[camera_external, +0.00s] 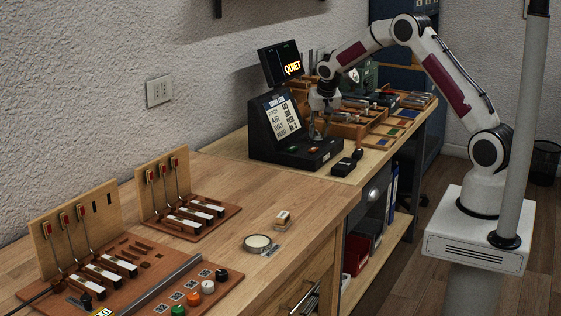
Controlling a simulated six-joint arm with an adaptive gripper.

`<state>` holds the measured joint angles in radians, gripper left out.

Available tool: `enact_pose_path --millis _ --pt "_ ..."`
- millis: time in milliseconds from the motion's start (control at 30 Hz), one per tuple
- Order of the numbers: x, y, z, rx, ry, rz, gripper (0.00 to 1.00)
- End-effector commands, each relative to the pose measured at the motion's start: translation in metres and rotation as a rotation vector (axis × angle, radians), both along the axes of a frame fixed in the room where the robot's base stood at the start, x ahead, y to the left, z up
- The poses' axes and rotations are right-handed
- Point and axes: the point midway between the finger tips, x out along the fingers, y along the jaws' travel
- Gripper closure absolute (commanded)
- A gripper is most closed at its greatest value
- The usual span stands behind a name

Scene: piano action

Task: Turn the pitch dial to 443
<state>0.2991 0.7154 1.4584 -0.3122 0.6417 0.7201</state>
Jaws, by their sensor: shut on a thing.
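The black tuning device (275,146) stands on the far part of the bench against the wall. Its tilted screen (281,119) shows several lines; the top line reads PITCH and a number that looks like 442, though the digits are small. A second display (292,68) above it reads QUIET in yellow. My gripper (318,132) points down over the right end of the device's base. It is shut on what looks like the pitch dial, which is mostly hidden by the fingers.
Small black items (344,167) lie just right of the device. Wooden trays (350,130) with tools stand behind my gripper. Piano action models (180,205) and coloured knobs (194,299) are on the near bench. A round tin (257,243) sits near clear bench top.

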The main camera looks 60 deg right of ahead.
Motion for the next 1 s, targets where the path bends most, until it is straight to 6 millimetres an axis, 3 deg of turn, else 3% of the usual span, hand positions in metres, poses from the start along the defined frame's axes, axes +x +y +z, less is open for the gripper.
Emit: enact_pose_path --millis 500,1000 --pt "0.0008 0.0022 -0.0026 0.002 0.005 -0.211 0.98" --pt "0.0005 0.0021 -0.0030 0.002 0.006 -0.250 0.98"
